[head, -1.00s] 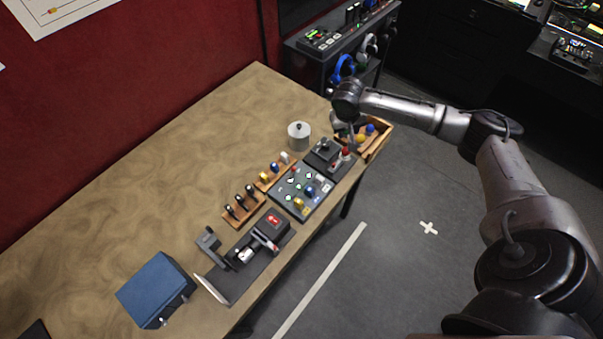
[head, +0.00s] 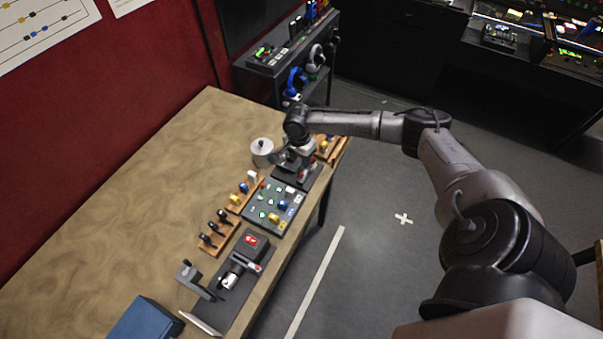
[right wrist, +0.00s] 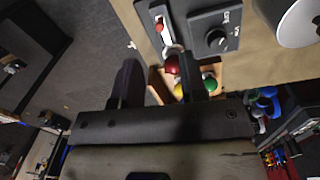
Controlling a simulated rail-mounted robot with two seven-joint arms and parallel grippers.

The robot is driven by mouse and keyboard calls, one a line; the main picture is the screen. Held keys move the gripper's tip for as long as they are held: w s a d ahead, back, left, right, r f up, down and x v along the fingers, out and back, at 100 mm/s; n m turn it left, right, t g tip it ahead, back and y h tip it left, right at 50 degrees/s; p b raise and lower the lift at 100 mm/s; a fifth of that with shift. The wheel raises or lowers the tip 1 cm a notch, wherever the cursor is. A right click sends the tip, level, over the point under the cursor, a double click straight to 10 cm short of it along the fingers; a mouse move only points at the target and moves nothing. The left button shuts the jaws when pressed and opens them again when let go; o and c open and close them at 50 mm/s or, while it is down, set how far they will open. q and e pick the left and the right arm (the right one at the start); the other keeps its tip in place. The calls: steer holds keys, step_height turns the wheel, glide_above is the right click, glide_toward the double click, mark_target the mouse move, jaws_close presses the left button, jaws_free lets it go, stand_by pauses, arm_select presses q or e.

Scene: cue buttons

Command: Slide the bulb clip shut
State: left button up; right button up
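A dark device (right wrist: 198,30) with a round black knob (right wrist: 215,38) lies at the top of the right wrist view. A red bulb-like ball (right wrist: 172,65) with a silvery neck shows just below, beside the right-hand finger. My right gripper (right wrist: 158,62) is open, its fingers apart around that area, with no visible contact. In the head view my right gripper (head: 290,158) hangs over the device (head: 309,177) and hides part of it. My left gripper is out of view.
A wooden tray (head: 336,152) with coloured balls stands beyond the device at the table's edge. A grey lidded pot (head: 262,153) is close to my right gripper. A button panel (head: 275,209), wooden racks (head: 217,236) and a blue box (head: 142,320) stand nearer.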

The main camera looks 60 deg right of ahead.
mark_target(302, 174)
steer(key=f, duration=0.9)
steer(key=shift+s, duration=0.2)
steer(key=shift+c, duration=0.5)
jaws_close()
